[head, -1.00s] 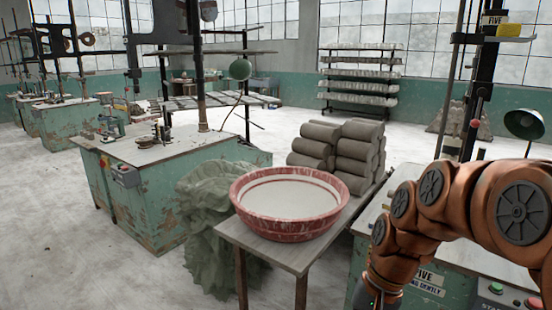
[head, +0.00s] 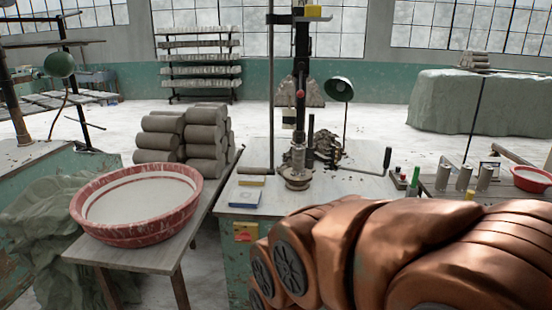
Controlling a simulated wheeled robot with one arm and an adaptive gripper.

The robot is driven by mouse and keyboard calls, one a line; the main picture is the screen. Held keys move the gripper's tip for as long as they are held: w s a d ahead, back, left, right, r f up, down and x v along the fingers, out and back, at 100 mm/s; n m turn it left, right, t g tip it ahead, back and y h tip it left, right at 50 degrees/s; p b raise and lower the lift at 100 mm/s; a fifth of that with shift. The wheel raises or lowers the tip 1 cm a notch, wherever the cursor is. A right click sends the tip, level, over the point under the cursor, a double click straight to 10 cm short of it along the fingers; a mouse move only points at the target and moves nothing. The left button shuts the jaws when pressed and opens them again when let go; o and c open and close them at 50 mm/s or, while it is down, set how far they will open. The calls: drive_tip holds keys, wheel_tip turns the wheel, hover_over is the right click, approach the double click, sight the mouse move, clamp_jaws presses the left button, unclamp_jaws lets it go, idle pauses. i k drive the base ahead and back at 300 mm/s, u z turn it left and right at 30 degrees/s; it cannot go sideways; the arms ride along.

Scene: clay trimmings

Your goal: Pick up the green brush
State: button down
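A small green upright object (head: 413,182) stands at the right end of the middle workbench, near the seam with the bench to its right. It may be the green brush, but it is too small to tell. My copper-coloured arm crosses the lower right of the head view, in front of the benches. My gripper is outside the picture, so its opening and anything in it cannot be seen.
Metal cylinders (head: 464,178) and a red bowl (head: 531,178) stand to the right. A large red basin (head: 135,232) and stacked clay rolls (head: 205,138) are at left.

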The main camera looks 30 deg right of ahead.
sight(415, 179)
drive_tip(key=z, duration=1.9)
